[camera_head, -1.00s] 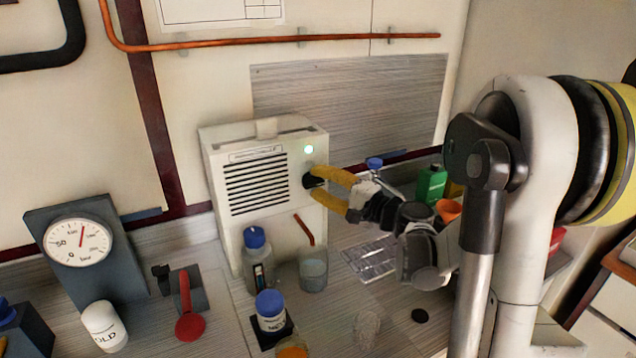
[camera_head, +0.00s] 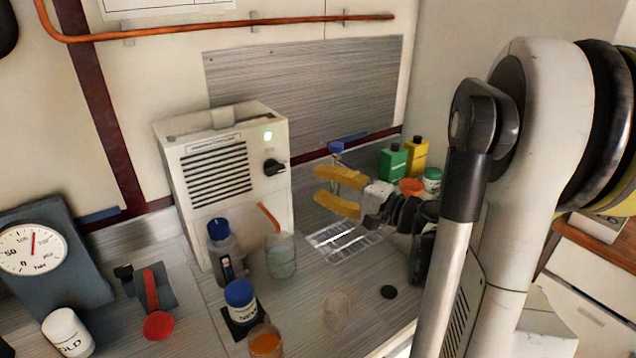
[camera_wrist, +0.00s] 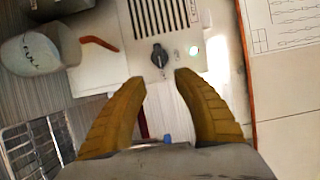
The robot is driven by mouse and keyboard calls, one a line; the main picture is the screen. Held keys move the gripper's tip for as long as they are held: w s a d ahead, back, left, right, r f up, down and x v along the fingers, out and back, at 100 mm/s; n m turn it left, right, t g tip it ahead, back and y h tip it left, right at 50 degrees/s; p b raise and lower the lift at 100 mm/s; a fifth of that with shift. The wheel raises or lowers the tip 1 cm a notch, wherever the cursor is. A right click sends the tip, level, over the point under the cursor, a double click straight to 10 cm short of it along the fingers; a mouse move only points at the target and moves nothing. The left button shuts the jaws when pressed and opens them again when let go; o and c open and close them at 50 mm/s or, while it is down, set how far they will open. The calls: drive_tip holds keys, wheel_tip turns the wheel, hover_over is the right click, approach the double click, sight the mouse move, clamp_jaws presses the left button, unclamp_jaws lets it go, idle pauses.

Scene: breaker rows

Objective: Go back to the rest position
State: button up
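My gripper (camera_head: 318,190) has yellow fingers and is open and empty in the head view. It is in the air to the right of a white box with a louvred vent (camera_head: 222,185), apart from it. Nothing is between the fingers.
A glass beaker (camera_head: 281,257), a blue-capped bottle (camera_head: 224,252) and a blue-capped jar (camera_head: 240,301) stand before the box. A wire rack (camera_head: 340,240) lies below my gripper. Green (camera_head: 392,161) and yellow (camera_head: 417,155) bottles stand behind it. A gauge (camera_head: 35,248) is at left.

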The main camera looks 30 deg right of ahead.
drive_tip(key=s+a+f+n+g+h, duration=0.1)
drive_tip(key=s+a+f+n+g, duration=0.2)
drive_tip(key=a, duration=0.5)
drive_tip(key=s+a+f+n+g, duration=0.1)
drive_tip(key=a+f+n+g, duration=0.2)
drive_tip(key=a, duration=0.5)
drive_tip(key=s+a+n+g+h, duration=0.1)
drive_tip(key=s+n+h, duration=0.2)
drive_tip(key=s, duration=0.2)
drive_tip(key=s+a+f+n+g+h, duration=0.1)
drive_tip(key=s+n+g+h, duration=0.1)
drive_tip(key=s+n, duration=0.2)
drive_tip(key=shift+s+a+f+n+g+h, duration=0.3)
drive_tip(key=shift+s+h, duration=0.1)
drive_tip(key=shift+s, duration=0.85)
